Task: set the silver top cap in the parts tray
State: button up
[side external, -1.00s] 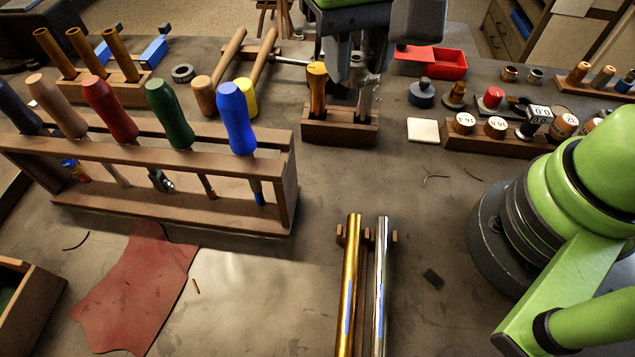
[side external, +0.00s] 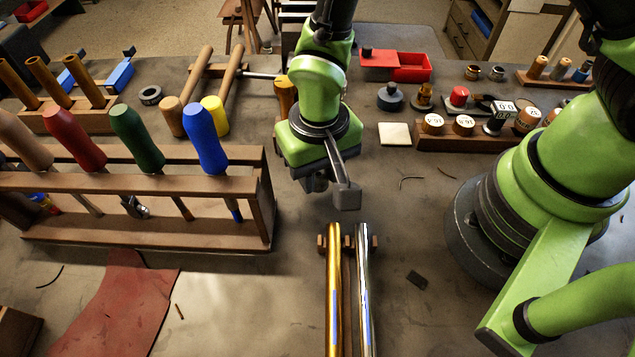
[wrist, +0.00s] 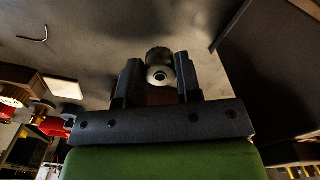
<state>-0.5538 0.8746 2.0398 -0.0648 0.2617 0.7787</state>
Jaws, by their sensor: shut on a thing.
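In the wrist view my gripper (wrist: 159,66) has a small round cap (wrist: 158,74) between its two dark fingers. It has a pale ring face, a dark centre and a dark rim; I take it for the silver top cap. In the side view my gripper hangs over the middle of the bench, and my arm hides the fingertips and the cap. A red tray (side external: 412,68) stands at the back of the bench, right of my arm. It has an open part on the right and a dark knob at its left. It is apart from my gripper.
A tool rack (side external: 150,238) with several coloured handles stands left of my gripper. A brass tube (side external: 333,290) and a silver tube (side external: 364,290) lie in front. A white square (side external: 395,134) and a wooden gauge block (side external: 450,138) lie to the right. A brass-topped piece (side external: 286,98) shows behind my arm.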

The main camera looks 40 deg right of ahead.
aim_at(319, 175)
jog(key=shift+f, duration=1.55)
jog(key=shift+f, duration=0.1)
jog(key=o, duration=1)
jog(key=shift+o, duration=0.2)
